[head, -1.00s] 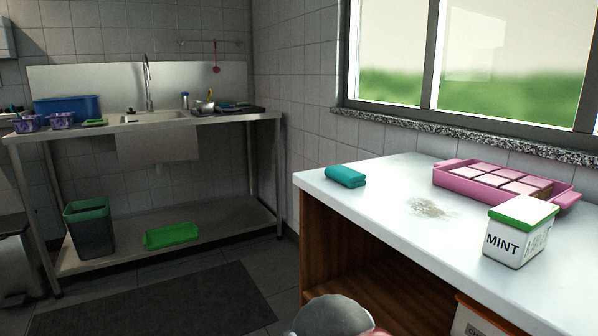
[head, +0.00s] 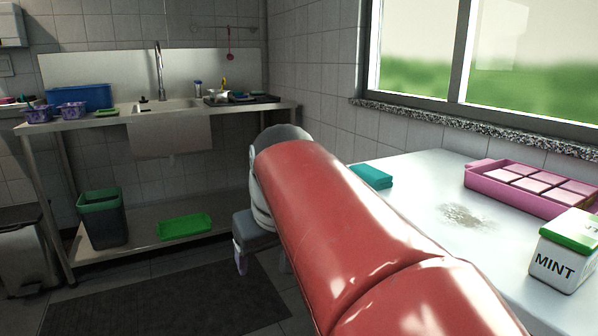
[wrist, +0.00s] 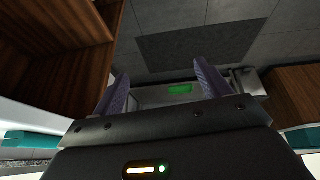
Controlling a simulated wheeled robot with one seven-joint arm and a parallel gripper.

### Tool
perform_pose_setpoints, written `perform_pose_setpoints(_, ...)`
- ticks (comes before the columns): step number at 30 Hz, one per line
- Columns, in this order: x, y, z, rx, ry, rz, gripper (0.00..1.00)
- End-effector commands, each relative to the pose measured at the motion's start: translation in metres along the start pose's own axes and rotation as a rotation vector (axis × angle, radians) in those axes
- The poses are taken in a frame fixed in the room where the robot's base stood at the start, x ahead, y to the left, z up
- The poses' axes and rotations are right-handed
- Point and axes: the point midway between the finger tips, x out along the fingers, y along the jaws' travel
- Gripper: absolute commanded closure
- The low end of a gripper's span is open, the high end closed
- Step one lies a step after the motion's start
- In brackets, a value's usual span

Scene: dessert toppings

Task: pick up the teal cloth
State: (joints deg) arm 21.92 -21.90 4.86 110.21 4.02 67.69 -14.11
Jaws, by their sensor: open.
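The teal cloth (head: 371,177) lies folded on the white counter (head: 420,172), near its far left corner in the head view. My red arm covers part of the counter beside it. My gripper (head: 241,262) hangs beyond the counter's left edge, apart from the cloth. In the wrist view my gripper (wrist: 160,70) shows two purple fingers spread apart with nothing between them. Teal patches show at the lower left and right edges of the wrist view; I cannot tell which is the cloth.
A pink tray (head: 480,184) of pale squares and a MINT box (head: 556,265) stand on the counter's right. The sink table (head: 240,109), a green-rimmed bin (head: 103,218) and a green tray (head: 186,227) are to the left.

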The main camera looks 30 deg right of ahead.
Motion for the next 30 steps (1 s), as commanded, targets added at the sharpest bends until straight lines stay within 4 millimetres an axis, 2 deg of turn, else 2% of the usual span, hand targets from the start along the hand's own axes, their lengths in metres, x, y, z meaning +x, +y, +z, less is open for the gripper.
perform_pose_setpoints(5,-0.021,0.044,-0.044,0.02,-0.023,0.008,0.24)
perform_pose_setpoints(9,-0.04,0.098,-0.079,0.034,-0.041,0.004,0.24)
perform_pose_setpoints(13,-0.056,0.155,-0.1,0.044,-0.048,-0.009,0.24)
perform_pose_setpoints(18,-0.074,0.228,-0.106,0.054,-0.042,-0.029,0.24)
perform_pose_setpoints(21,-0.083,0.26,-0.102,0.056,-0.034,-0.036,0.24)
perform_pose_setpoints(25,-0.09,0.283,-0.097,0.057,-0.026,-0.042,0.24)
perform_pose_setpoints(30,-0.081,0.289,-0.094,0.055,-0.025,-0.046,0.24)
